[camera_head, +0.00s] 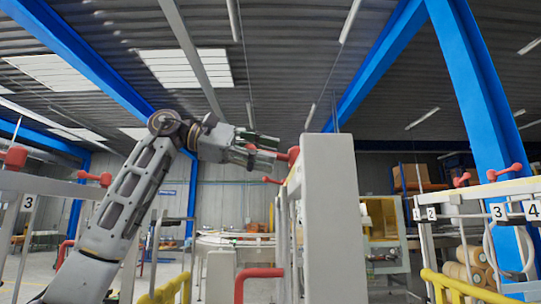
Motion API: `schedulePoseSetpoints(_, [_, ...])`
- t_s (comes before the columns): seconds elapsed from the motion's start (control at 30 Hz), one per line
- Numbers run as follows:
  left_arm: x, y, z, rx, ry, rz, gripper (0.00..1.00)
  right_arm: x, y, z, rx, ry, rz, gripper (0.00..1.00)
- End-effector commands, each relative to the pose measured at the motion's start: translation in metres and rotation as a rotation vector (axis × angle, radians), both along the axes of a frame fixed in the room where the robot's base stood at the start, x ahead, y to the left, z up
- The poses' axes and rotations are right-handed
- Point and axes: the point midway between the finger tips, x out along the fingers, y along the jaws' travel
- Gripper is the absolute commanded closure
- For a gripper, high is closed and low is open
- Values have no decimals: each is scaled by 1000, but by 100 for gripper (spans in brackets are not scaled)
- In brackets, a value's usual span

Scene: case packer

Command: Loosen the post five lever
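My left gripper (270,149) is raised near the middle of the head view, its fingers apart. Its fingertips are close to a red lever (291,156) at the top of a grey post (335,215); I cannot tell whether they touch it. Another red lever (271,180) shows just below the gripper. No number five label shows, so I cannot tell which lever belongs to post five. My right gripper is not in view.
Red levers (15,157) also stand on the left frame, by a label 3 (28,202). Labels 3 (498,211) and 4 (533,210) show on the right frame, with red levers (506,172) above. Yellow rails (462,289) and a red rail (256,273) stand low in front.

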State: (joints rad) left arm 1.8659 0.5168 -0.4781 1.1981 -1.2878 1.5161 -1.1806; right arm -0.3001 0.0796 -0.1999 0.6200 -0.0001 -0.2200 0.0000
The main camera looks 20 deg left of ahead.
Motion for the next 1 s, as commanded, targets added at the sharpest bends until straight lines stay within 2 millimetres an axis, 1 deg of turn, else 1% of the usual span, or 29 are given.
schedulePoseSetpoints(0.1, [3, -8, -2, -1, 0, -1, 63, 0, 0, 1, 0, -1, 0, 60])
schedulePoseSetpoints(0.2, [4, -12, -3, -1, 0, -1, 63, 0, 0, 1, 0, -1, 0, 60])
schedulePoseSetpoints(0.53, [5, -13, -3, 0, 0, 0, 63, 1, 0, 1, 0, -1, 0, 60])
schedulePoseSetpoints(0.8, [4, -13, -3, 0, 0, 0, 98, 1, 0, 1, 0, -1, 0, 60])
schedulePoseSetpoints(0.83, [4, -13, -3, 0, 0, 0, 100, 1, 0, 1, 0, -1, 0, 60])
schedulePoseSetpoints(1.0, [4, -13, -3, 0, 0, 0, 100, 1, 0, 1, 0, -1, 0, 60])
